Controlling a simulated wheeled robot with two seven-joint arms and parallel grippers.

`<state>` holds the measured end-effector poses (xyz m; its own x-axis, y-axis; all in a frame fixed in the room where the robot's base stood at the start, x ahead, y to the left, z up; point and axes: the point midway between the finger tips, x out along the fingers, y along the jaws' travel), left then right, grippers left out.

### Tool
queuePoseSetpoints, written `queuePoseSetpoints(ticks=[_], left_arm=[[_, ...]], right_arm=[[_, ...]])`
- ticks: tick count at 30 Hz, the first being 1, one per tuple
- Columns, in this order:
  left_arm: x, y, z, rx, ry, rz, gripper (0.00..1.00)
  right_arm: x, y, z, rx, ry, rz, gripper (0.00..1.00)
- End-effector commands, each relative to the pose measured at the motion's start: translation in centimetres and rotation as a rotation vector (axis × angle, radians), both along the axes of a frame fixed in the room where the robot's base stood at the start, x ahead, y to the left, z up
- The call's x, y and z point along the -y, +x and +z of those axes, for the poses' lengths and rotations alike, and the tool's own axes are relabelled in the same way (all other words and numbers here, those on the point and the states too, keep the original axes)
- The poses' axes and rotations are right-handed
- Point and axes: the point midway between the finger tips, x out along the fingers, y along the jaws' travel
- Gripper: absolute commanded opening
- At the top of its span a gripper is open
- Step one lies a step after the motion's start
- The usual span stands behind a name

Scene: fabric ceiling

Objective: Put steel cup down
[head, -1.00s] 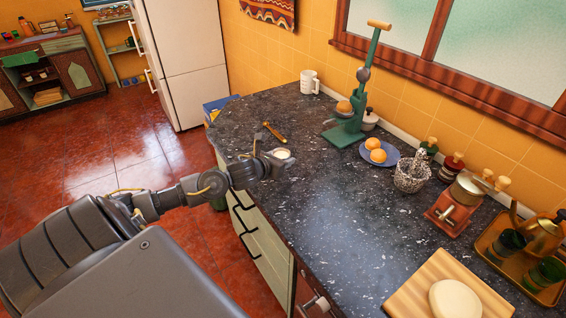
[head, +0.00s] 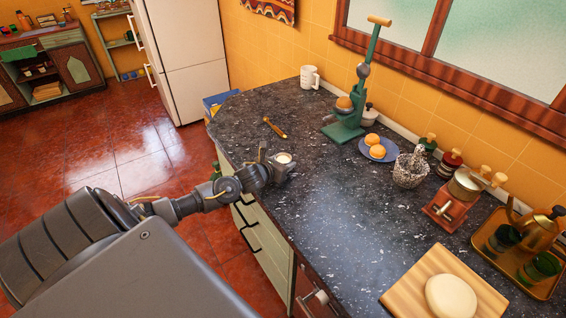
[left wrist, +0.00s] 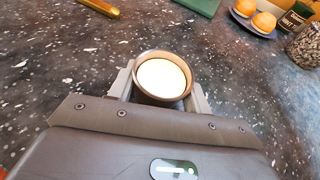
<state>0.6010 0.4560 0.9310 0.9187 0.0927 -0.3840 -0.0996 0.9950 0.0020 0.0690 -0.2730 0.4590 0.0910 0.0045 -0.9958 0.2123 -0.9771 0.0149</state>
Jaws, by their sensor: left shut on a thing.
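The steel cup (head: 283,159) is small and round, with a pale cream content or inside. It is held at the counter's left edge area in the head view. In the left wrist view the cup (left wrist: 163,77) sits upright between the two fingers. My left gripper (head: 277,165) is shut on it; the fingers also show in the left wrist view (left wrist: 160,90). The cup is at or just above the dark speckled counter (head: 310,215); I cannot tell whether its base touches. My right gripper is not in view.
A brass-coloured tool (head: 275,128) lies beyond the cup. A wooden board (head: 408,290) lies in front. The middle counter is clear.

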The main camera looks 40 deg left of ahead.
Motion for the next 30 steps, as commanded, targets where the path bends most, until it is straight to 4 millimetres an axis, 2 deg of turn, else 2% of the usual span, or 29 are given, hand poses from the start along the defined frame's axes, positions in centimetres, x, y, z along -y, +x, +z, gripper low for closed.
queuePoseSetpoints(ticks=[4, 5, 9, 20, 23, 30], left_arm=[[0.0, 0.0, -0.5, 0.001, 0.000, 0.000, 0.24], [0.0, 0.0, -0.3, 0.000, 0.000, 0.000, 0.53], [0.0, 0.0, -0.3, 0.000, 0.000, 0.000, 0.71], [0.0, 0.0, 0.3, 0.000, -0.001, 0.000, 0.71], [0.1, -1.1, 0.3, -0.001, 0.002, -0.001, 0.71], [0.6, -5.7, 2.1, -0.002, 0.002, -0.004, 0.71]], right_arm=[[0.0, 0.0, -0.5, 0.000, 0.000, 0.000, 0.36], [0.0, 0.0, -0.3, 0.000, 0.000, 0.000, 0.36], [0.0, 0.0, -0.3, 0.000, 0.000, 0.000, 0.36], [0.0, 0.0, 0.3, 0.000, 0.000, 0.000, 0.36], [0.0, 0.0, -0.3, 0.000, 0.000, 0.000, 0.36], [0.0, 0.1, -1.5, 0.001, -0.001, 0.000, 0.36]])
